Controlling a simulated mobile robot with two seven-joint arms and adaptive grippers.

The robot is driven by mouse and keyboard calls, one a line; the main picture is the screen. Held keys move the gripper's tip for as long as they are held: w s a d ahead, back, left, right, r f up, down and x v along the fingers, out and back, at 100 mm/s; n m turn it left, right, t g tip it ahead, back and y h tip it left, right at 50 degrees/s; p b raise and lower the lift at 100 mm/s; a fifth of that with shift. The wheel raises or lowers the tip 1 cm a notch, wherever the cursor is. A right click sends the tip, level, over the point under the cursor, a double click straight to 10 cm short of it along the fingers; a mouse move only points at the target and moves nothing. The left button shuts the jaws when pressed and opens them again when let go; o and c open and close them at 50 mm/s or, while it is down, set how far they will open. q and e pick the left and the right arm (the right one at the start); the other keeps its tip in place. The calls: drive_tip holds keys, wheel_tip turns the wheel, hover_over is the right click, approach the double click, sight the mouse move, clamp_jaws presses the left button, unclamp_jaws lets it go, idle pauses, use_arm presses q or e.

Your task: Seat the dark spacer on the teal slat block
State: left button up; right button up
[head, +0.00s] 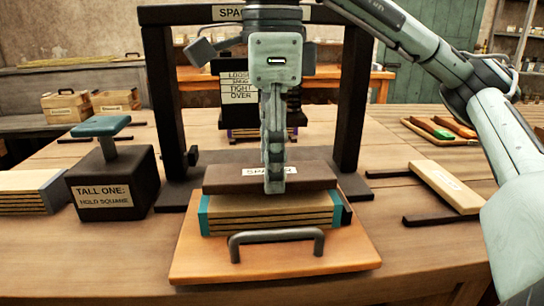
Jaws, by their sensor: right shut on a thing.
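The dark spacer (220,178) is a flat brown slab with a white label, partly covered by my right gripper. My right gripper (274,187) points down in the middle of the head view and is shut on the spacer. My left gripper is not in view.
A dark press frame (163,95) stands around and behind the block, its posts on both sides. A black block (113,185) labelled "TALL ONE: HOLD SQUARE" with a teal-topped post stands left. Another slat stack (25,190) is at far left.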

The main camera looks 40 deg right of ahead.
drive_tip(key=shift+f+b, duration=0.65)
drive_tip(key=shift+f, duration=0.25)
drive_tip(key=o, duration=1.3)
wheel_tip(320, 180, up, 12)
idle(0.4)
